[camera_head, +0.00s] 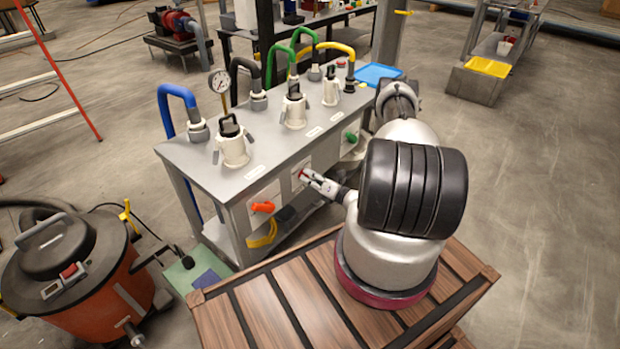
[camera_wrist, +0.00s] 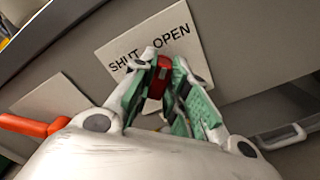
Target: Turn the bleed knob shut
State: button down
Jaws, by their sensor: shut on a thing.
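The bleed knob (camera_wrist: 157,82) is red and sits on a pale plate (camera_wrist: 112,50) marked SHUT and OPEN in the wrist view. My gripper (camera_wrist: 160,72) is shut on the knob, with a green-padded finger on each side of it. In the head view my gripper (camera_head: 305,174) reaches the front panel of the grey bench (camera_head: 270,140), between an orange handle and a green one. The fingers hide much of the knob, and I cannot tell which word it points to.
The orange handle (camera_head: 263,207) is left of my gripper; it also shows in the wrist view (camera_wrist: 30,125). The green handle (camera_head: 351,137) is to the right. Pots and hoses stand on the bench top. An orange vacuum (camera_head: 75,275) stands at lower left.

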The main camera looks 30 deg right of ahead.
jog(key=shift+s+a+n, duration=0.1)
jog(key=shift+a+n, duration=0.05)
jog(key=shift+n, duration=4.25)
jog(key=shift+s+a+n, duration=0.1)
jog(key=shift+a+n, duration=0.05)
jog(key=shift+n, duration=4.25)
jog(key=c, duration=1.4)
grip_release()
